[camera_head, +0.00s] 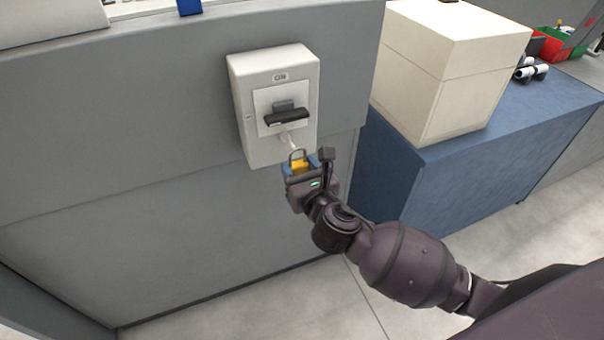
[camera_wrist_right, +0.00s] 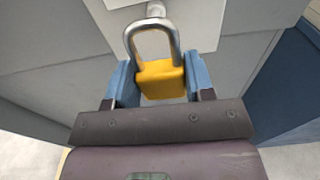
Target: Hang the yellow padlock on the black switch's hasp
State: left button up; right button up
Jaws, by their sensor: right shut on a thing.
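The yellow padlock (camera_head: 299,166) is between the blue-tipped fingers of my right gripper (camera_head: 301,170), which is shut on its body. In the right wrist view, the padlock (camera_wrist_right: 160,80) has its grey shackle pointing up and away from my right gripper (camera_wrist_right: 160,85). The black switch (camera_head: 286,115) is on a white box fixed to the grey wall panel. A pale hasp (camera_head: 288,140) sticks out below the switch handle. The shackle is just below the hasp; I cannot tell whether they touch. My left gripper is not in view.
The white switch box (camera_head: 245,110) stands out from the grey panel (camera_head: 130,130). To the right, a cream box (camera_head: 435,85) sits on a blue cabinet (camera_head: 480,150). Red and green bins (camera_head: 555,45) stand farther back. The floor in front is clear.

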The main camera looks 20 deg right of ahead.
jog(key=shift+w+a+f+b, duration=0.1)
jog(key=shift+w+b, duration=0.1)
jog(key=shift+w, duration=0.7)
jog(key=shift+w+d+f+b, duration=0.1)
jog(key=shift+w+f+b, duration=0.1)
jog(key=shift+w, duration=0.75)
jog(key=shift+w+a+f+b, duration=0.1)
jog(key=shift+w+b, duration=0.1)
jog(key=shift+w, duration=0.7)
jog(key=shift+f, duration=0.15)
jog(key=o, duration=1)
jog(key=s, duration=0.3)
jog(key=s+p, duration=0.1)
jog(key=s, duration=0.6)
jog(key=shift+s+d+r, duration=0.2)
jog(key=shift+s+r, duration=0.05)
jog(key=shift+s, duration=0.15)
